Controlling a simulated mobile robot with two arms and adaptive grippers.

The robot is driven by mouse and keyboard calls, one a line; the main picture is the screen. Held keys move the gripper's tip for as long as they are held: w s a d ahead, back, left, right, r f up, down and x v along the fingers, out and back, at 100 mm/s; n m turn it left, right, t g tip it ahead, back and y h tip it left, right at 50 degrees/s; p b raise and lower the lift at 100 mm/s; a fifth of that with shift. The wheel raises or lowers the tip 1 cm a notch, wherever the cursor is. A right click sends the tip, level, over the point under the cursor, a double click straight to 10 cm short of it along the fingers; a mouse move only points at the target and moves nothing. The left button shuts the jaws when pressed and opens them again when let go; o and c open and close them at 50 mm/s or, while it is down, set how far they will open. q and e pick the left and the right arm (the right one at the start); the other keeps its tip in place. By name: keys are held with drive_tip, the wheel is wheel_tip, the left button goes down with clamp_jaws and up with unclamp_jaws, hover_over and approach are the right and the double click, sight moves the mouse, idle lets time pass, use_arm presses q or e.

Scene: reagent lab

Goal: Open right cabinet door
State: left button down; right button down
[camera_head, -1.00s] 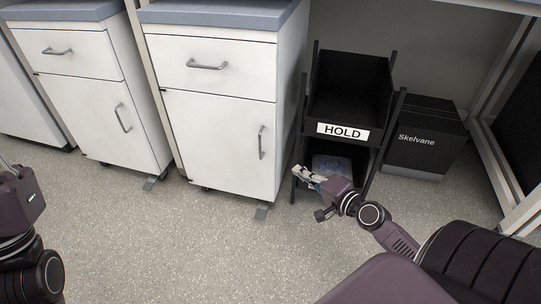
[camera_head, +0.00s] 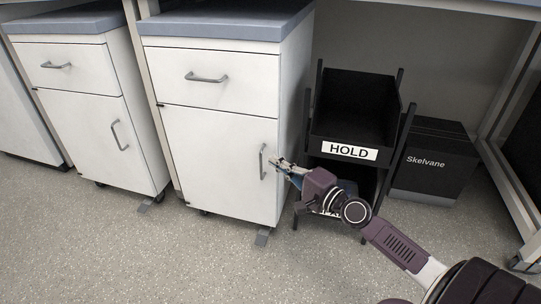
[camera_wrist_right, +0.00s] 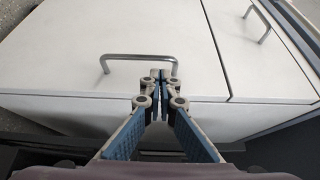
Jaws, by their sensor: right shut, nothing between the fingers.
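The right cabinet (camera_head: 217,115) is white with a grey-blue top. Its door (camera_head: 215,165) is closed and carries a vertical metal bar handle (camera_head: 262,161) near its right edge. My right gripper (camera_head: 276,162) is just to the right of this handle, its fingers shut and empty. In the right wrist view, the door handle (camera_wrist_right: 136,56) lies just beyond and to the left of the fingertips (camera_wrist_right: 161,75); I cannot tell whether they touch it. My left gripper is not in view.
A drawer with its own handle (camera_head: 207,77) is above the door. A second white cabinet (camera_head: 85,110) stands to the left. A black tray rack labelled HOLD (camera_head: 349,151) and a black Skelvane box (camera_head: 430,165) stand to the right. The speckled floor (camera_head: 150,255) in front is clear.

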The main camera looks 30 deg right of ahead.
sight(258, 150)
drive_tip(key=shift+w+a, duration=0.15)
drive_tip(key=shift+w, duration=0.6)
drive_tip(key=shift+w+a, duration=0.1)
drive_tip(key=shift+w, duration=0.65)
drive_tip(key=shift+p, duration=0.35)
